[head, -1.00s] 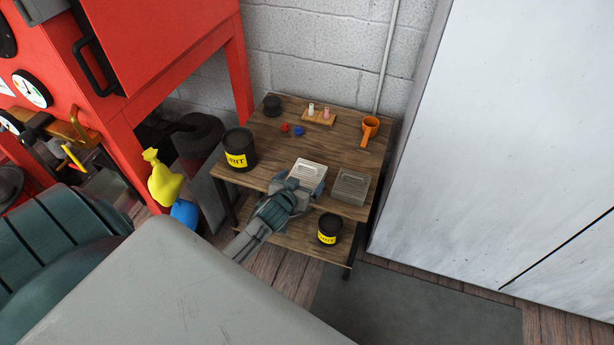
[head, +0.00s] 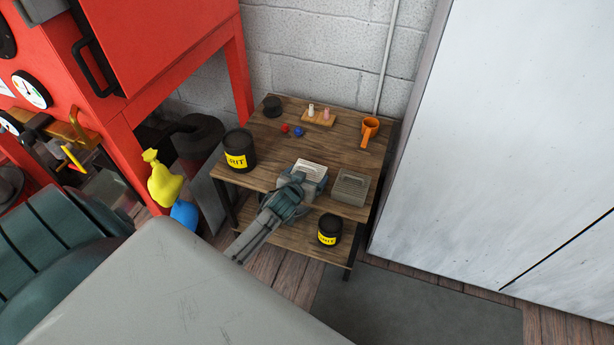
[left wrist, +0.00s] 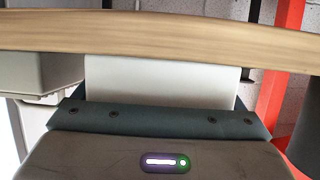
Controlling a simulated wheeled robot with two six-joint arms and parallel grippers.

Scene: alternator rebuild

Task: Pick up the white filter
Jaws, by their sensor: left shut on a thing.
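The white filter (head: 313,170), a pale box with a slatted top, is at the front edge of the wooden table (head: 250,183). My left gripper (head: 300,184) is shut on it from the front, and the gripper hides its near part. In the left wrist view the white filter (left wrist: 160,82) shows as a plain white face between the fingers, with the table's wooden edge (left wrist: 160,38) across the top. I cannot tell whether the filter still touches the table. My right gripper is in neither view.
A grey filter (head: 351,188) stands close on the right. A black grit can (head: 239,149) stands on the left, another (head: 329,229) on the lower shelf. An orange cup (head: 369,131) and small red (head: 285,128) and blue pieces (head: 298,132) lie farther back.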

